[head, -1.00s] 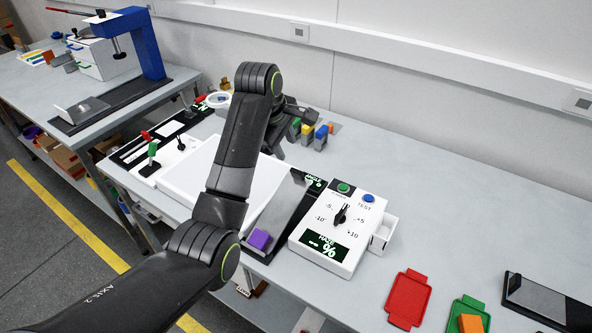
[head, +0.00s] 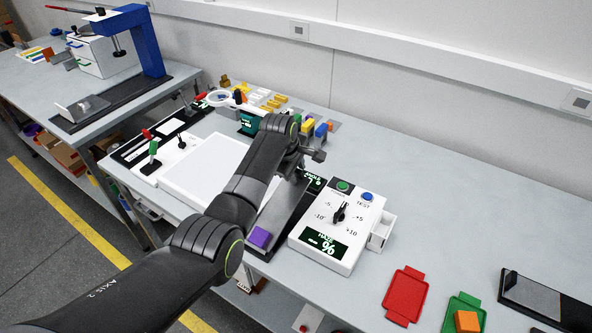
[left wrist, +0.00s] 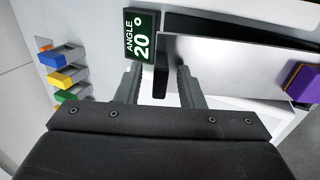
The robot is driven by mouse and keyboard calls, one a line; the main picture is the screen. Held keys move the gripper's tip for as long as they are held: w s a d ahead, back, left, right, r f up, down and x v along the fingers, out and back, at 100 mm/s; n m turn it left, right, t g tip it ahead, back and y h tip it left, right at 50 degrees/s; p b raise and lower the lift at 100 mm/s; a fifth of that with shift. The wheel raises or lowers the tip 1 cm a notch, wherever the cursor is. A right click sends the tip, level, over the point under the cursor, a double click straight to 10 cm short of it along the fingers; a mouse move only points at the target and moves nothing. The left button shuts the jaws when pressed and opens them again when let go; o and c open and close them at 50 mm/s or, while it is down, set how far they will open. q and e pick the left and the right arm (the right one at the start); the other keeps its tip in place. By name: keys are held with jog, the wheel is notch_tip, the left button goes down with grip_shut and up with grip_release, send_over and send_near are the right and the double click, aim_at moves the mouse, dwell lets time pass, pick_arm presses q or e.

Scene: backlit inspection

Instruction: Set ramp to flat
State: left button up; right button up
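The ramp (head: 278,213) is a grey plate on a dark base on the bench, left of the white dial box. It is tilted: its display (left wrist: 142,36) reads ANGLE 20° in the left wrist view. A purple block (head: 260,238) sits at its near end and also shows at the right of the left wrist view (left wrist: 302,84). My left gripper (head: 312,160) is over the ramp's far end, by the display. In the left wrist view its fingers (left wrist: 159,88) are apart, with a dark upright piece (left wrist: 160,82) between them; I see no clear contact. My right gripper is out of view.
The white dial box (head: 340,225) stands close right of the ramp. A white panel (head: 200,172) lies left of it, partly behind my arm. Several coloured blocks (head: 308,128) stand behind the gripper. A red tray (head: 405,295) is at the front right; the back right bench is clear.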

pick_arm(q)
jog(key=shift+f, duration=0.1)
grip_shut()
dwell(0.4)
jog(key=b+x, duration=0.8)
jog(key=b, duration=0.2)
jog(key=shift+s+a+f, duration=0.1)
jog(key=shift+s, duration=0.1)
